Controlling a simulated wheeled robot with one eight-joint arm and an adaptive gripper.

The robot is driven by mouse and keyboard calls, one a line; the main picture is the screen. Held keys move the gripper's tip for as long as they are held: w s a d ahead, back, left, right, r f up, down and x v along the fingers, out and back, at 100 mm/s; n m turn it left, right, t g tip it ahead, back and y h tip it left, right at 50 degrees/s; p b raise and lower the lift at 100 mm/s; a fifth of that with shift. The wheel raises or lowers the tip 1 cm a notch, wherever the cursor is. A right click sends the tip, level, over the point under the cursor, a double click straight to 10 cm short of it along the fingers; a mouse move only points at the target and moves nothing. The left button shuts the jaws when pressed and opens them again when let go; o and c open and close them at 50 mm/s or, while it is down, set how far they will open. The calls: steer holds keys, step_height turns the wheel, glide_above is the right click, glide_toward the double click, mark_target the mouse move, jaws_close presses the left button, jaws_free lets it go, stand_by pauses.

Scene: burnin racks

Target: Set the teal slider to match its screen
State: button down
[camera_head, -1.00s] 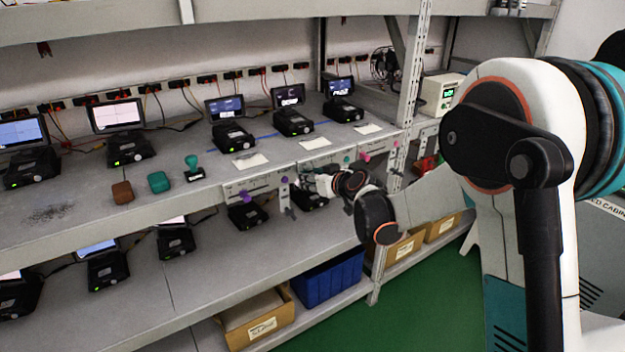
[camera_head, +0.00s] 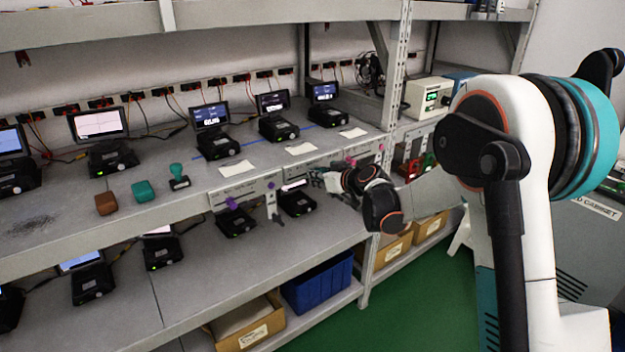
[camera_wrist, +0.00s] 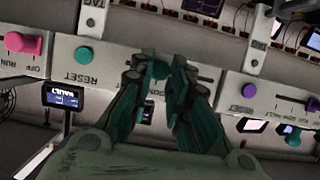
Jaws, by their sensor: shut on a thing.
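In the wrist view, my gripper (camera_wrist: 170,78) is closed around the teal slider knob (camera_wrist: 160,70) on the grey front panel (camera_wrist: 115,68). The fingers hide part of the knob. The dark slider slot (camera_wrist: 206,79) runs along the panel beside the fingers. A teal button (camera_wrist: 83,55) marked RESET is on the same panel. In the head view, my gripper (camera_head: 320,180) is at the shelf's front edge, and the knob is hidden there. Lit screens (camera_head: 272,103) stand on the shelf above; their values are too small to read.
A neighbouring panel carries a purple knob (camera_wrist: 250,91) and a purple slider knob (camera_wrist: 312,104). A pink knob (camera_wrist: 24,43) is on the other side. A steel upright (camera_head: 392,150) stands right of my gripper. A blue bin (camera_head: 318,283) is on the low shelf.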

steer(key=c, duration=1.5)
jaws_free()
steer(key=v, duration=1.2)
steer(key=shift+s, duration=0.1)
steer(key=s+d+r+m+g+h, duration=0.1)
steer(key=s+d+r+h, duration=0.1)
steer(key=s, duration=0.7)
steer(key=s+d+r+m+g+h, duration=0.1)
steer(key=s+r+m, duration=0.15)
steer(key=s, duration=0.65)
steer(key=s+d+f+m+h, duration=0.1)
steer(key=s+d, duration=0.1)
steer(key=s, duration=0.4)
steer(key=s+d+f+m+g+h, duration=0.1)
steer(key=s+d+h, duration=0.1)
steer(key=s, duration=0.5)
steer(key=s+d+f+m+g+h, duration=0.1)
steer(key=s+d, duration=0.2)
steer(key=s, duration=0.4)
steer(key=shift+d+f, duration=0.4)
